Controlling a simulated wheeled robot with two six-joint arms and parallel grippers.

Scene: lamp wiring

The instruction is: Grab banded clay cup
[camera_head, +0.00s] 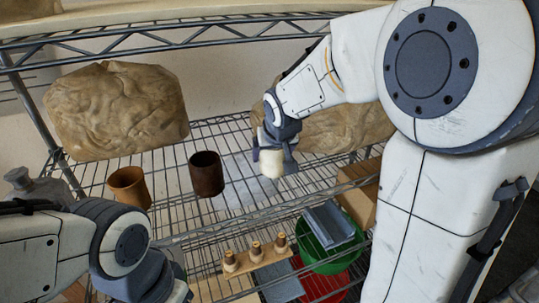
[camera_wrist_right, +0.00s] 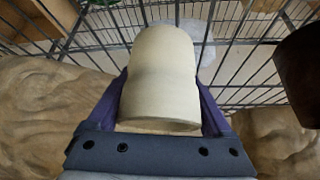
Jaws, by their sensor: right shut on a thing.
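My right gripper (camera_head: 273,158) is shut on a pale cream cup (camera_head: 271,165) above the wire shelf. In the right wrist view this cream cup (camera_wrist_right: 160,75) sits between the two purple-blue fingers of the gripper (camera_wrist_right: 165,100). An orange-brown, clay-coloured cup (camera_head: 131,188) stands upright on the shelf at the left; bands on it are too small to tell. A dark brown cup (camera_head: 206,175) stands between it and my right gripper, and also shows at the right edge of the right wrist view (camera_wrist_right: 301,72). My left arm is at lower left; its fingers are out of view.
A large crumpled tan bag (camera_head: 117,110) stands at the back left of the wire shelf, and another (camera_head: 335,130) lies behind my right gripper. Below are a wooden holder with several pegs (camera_head: 256,258), a green bowl (camera_head: 325,250) and a red container (camera_head: 325,287). Shelf around the cups is mostly clear.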

